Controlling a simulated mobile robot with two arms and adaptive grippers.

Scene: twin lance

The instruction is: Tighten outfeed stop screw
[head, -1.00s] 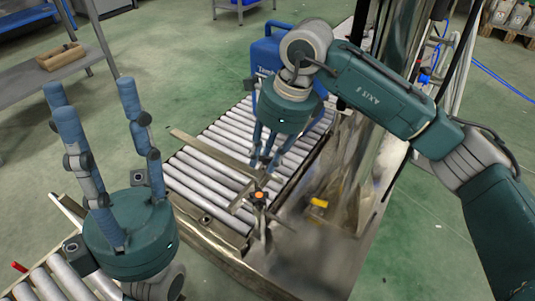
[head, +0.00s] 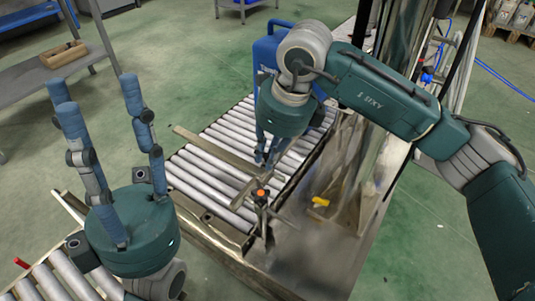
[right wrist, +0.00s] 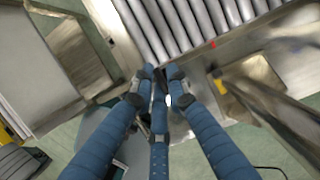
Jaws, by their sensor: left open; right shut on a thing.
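The stop screw appears as a dark star-shaped knob with an orange cap (head: 261,194), at the near end of the roller conveyor. A metal stop bar (head: 215,152) lies slantwise over the rollers, with a shorter metal piece running to the knob. My right gripper (head: 268,163) points down, its fingers drawn together at these metal pieces, behind the knob. It seems to be shut on the stop bar; the fingers hide the contact. Its three blue fingers meet in the right wrist view (right wrist: 158,78). My left gripper (head: 95,90) is open, fingers up and apart, empty.
A metal machine frame with a yellow part (head: 320,201) stands right of the knob. Another roller section (head: 70,275) is at the lower left. A grey bench (head: 35,78) holds a wooden box (head: 63,54).

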